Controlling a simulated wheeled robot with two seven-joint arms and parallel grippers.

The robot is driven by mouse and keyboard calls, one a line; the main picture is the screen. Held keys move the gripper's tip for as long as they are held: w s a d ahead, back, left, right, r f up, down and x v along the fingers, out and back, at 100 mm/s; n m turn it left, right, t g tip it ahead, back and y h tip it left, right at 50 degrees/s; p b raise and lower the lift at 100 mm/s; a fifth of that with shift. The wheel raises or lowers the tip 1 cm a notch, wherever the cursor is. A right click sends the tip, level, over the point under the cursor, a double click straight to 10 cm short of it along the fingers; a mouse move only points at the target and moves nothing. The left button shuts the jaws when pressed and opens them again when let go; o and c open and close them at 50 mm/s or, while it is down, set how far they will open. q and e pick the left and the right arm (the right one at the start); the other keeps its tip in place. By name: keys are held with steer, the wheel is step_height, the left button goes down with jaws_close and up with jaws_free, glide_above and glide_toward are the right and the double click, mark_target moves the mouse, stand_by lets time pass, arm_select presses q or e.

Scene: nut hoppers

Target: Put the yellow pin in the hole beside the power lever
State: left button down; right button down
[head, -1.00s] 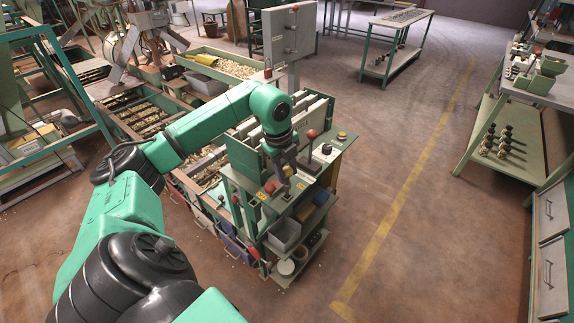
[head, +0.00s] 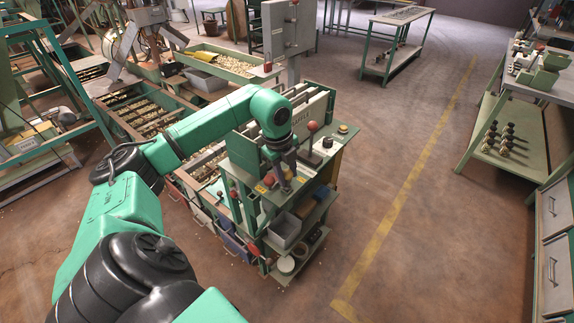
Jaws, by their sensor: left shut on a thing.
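My left gripper (head: 284,187) points down at the front of the green machine's control top (head: 298,180). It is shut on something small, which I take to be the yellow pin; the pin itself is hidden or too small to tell. A lever with a red ball knob (head: 312,126) stands on the top, behind and right of the gripper. Another red knob (head: 268,180) is just left of the gripper, by a small yellow patch. I cannot tell which is the power lever, and the hole is not discernible. My right gripper is not in view.
A yellow knob (head: 342,128) sits at the machine top's back right corner. Shelves with a grey bin (head: 286,230) are below the top. Nut hoppers (head: 145,115) lie behind left. Open floor (head: 400,220) with a yellow line lies right.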

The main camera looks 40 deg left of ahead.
arm_select(q)
steer(key=shift+f, duration=0.15)
steer(key=shift+c, duration=2.2)
jaws_free()
step_height(320, 180, up, 14)
steer(key=s, duration=0.2)
steer(key=shift+s+a, duration=0.2)
steer(key=shift+s, duration=0.15)
steer(key=shift+r, duration=0.25)
step_height(320, 180, up, 9)
steer(key=s+p, duration=0.1)
steer(key=p, duration=0.7)
steer(key=shift+s+a+f, duration=0.15)
steer(key=shift+s, duration=0.2)
